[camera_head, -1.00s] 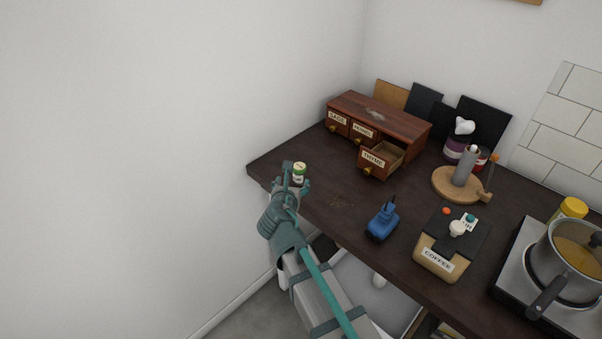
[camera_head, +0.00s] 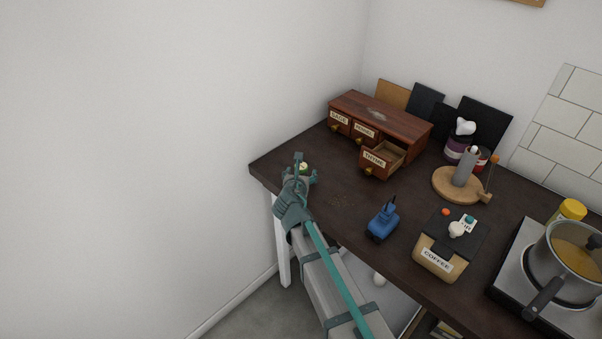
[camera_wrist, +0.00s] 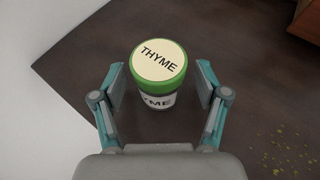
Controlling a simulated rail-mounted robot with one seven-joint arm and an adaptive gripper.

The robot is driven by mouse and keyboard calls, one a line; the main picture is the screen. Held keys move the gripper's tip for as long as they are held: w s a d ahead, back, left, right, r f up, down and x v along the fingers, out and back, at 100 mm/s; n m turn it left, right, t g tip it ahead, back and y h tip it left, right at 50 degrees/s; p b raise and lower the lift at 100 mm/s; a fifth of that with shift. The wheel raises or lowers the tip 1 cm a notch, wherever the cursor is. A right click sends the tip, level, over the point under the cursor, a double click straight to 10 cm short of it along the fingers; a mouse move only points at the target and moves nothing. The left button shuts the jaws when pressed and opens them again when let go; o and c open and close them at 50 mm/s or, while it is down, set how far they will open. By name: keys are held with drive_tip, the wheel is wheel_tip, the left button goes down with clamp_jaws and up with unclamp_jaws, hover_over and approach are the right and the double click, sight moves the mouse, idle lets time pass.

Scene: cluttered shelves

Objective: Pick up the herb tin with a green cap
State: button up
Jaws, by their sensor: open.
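The herb tin (camera_wrist: 160,72) stands upright on the dark counter, with a green cap rim, a cream top reading THYME and a white label below. In the head view the tin (camera_head: 304,167) is mostly hidden behind my gripper (camera_head: 299,172). In the wrist view my gripper (camera_wrist: 160,112) is open, one finger on each side of the tin's lower part. Gaps show between the fingers and the tin, and I see no contact.
A wooden drawer box (camera_head: 385,118) stands at the back, its THYME drawer (camera_head: 372,164) pulled out. A blue object (camera_head: 382,220) and a coffee container (camera_head: 436,258) stand to the right. Crumbs (camera_wrist: 282,150) lie beside the gripper. The counter's left edge is close to the tin.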

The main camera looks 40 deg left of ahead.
drive_tip(key=c, duration=1.3)
drive_tip(key=shift+o, duration=0.2)
drive_tip(key=shift+r, duration=0.1)
